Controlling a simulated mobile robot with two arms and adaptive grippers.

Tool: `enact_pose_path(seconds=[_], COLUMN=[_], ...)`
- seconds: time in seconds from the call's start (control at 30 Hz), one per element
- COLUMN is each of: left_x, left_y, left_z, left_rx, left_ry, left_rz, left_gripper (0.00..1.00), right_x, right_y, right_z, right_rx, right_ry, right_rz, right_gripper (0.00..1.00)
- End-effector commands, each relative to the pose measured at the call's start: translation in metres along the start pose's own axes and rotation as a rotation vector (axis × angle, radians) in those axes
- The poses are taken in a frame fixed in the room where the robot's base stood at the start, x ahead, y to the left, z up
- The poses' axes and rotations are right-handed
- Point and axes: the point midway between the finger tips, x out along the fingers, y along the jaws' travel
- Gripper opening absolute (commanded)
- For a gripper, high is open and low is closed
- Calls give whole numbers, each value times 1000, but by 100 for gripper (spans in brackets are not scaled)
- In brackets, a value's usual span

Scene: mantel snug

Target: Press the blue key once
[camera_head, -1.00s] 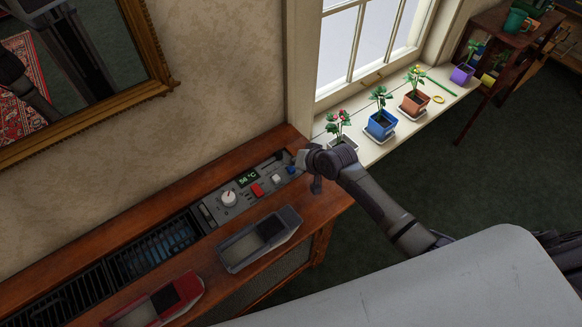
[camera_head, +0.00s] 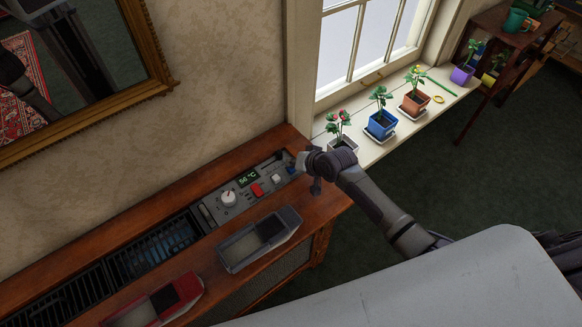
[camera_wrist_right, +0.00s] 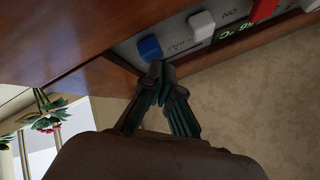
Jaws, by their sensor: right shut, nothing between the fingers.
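The blue key (camera_wrist_right: 149,47) sits at the end of the grey control panel (camera_head: 243,191), beside a white key (camera_wrist_right: 201,25). In the head view the blue key (camera_head: 291,170) is small and partly covered by my right gripper (camera_head: 301,161). In the right wrist view my right gripper (camera_wrist_right: 158,70) is shut and empty. Its fingertips appear right at the blue key's near edge; I cannot tell whether they touch it. My left gripper is not in view.
The panel also holds a red key (camera_head: 257,190), a white knob (camera_head: 229,198) and a green display (camera_head: 248,177). Potted plants (camera_head: 381,122) line the windowsill.

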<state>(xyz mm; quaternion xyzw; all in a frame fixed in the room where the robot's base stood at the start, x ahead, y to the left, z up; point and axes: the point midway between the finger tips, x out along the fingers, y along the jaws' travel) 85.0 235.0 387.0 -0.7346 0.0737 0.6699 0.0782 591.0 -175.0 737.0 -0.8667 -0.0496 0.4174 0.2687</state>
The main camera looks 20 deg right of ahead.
Motion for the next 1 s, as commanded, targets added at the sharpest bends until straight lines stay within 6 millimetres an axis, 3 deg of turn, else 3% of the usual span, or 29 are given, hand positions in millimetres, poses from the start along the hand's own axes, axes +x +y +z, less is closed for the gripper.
enact_pose_path(seconds=[1.0], left_x=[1], left_y=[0], left_z=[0], left_rx=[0], left_ry=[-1], left_rz=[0], left_gripper=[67], right_x=[4], right_y=[3], right_z=[4], right_rx=[0], right_ry=[-2], right_rz=[0], right_gripper=[0])
